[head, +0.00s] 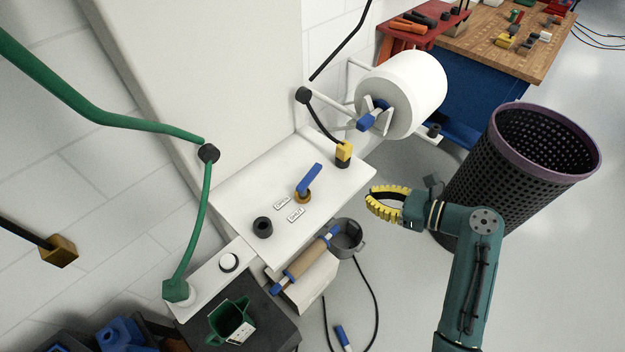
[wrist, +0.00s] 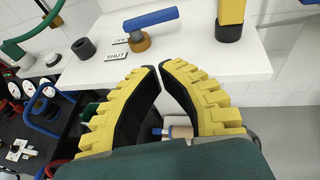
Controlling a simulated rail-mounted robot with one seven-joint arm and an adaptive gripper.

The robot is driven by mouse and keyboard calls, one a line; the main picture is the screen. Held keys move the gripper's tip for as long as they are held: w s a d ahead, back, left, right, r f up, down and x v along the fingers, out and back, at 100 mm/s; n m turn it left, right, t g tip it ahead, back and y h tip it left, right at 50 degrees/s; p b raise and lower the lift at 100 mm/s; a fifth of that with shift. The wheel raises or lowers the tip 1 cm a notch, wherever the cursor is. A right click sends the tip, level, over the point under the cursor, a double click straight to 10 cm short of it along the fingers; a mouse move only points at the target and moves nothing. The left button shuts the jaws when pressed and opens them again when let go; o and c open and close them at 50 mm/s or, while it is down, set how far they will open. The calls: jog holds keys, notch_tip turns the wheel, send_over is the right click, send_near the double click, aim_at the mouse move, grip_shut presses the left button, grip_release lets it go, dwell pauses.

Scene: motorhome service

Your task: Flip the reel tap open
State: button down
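A tap with a blue lever (head: 311,178) on a brass base (head: 303,197) stands on the white shelf (head: 240,190). In the wrist view the blue lever (wrist: 151,18) lies level above the brass base (wrist: 139,42). Beside the base are two small labels, OPEN (wrist: 122,40) and SHUT (wrist: 116,56); the lever does not lie along either text. My gripper (head: 371,197) is right of the shelf in the head view, apart from the tap.
A black ring (head: 262,228) is on the shelf. A yellow-and-black plug (head: 343,153) stands at its right end. A white drum reel (head: 404,94) with a blue handle is behind. A roller (head: 305,258) hangs below the shelf.

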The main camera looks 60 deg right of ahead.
aim_at(310, 180)
jog(key=shift+w, duration=0.1)
jog(key=x, duration=0.4)
jog(key=b+x, duration=0.1)
jog(key=x, duration=0.4)
jog(key=r+b+x, duration=0.1)
jog(key=x, duration=0.3)
jog(key=shift+w+d, duration=0.15)
jog(key=shift+w, duration=0.4)
